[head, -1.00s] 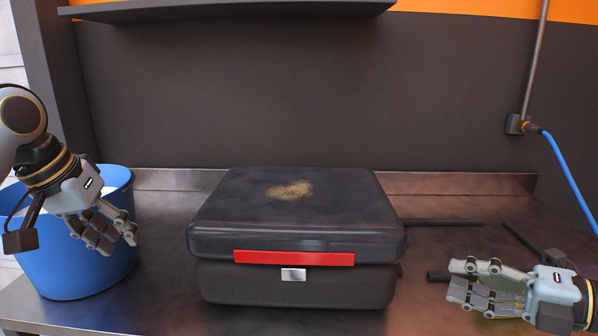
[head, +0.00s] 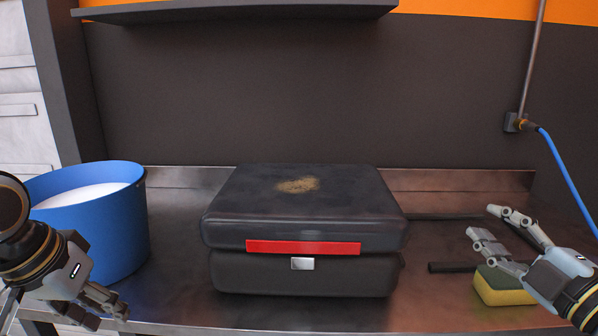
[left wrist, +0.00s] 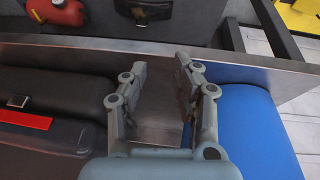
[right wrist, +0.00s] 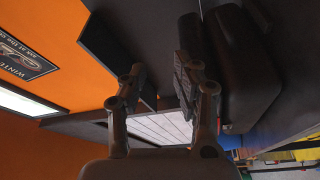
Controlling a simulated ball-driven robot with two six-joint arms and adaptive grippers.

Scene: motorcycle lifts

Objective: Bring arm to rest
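My left gripper (head: 98,308) is low at the left, in front of the blue bucket (head: 120,230). Its fingers stand apart with nothing between them in the left wrist view (left wrist: 162,75). My right gripper (head: 497,232) is at the right, its fingers spread and empty, pointing up and left. They are also apart in the right wrist view (right wrist: 159,76). A yellow and green sponge (head: 503,292) lies on the bench just beside and partly behind the right gripper. Neither gripper touches the black case (head: 300,210).
The closed black case with a red handle stands mid-bench. The bucket holds something white. Dark bars (head: 450,267) lie on the metal bench (head: 180,290) at the right. A blue cable (head: 567,175) hangs at the right wall. A dark shelf (head: 240,10) is overhead.

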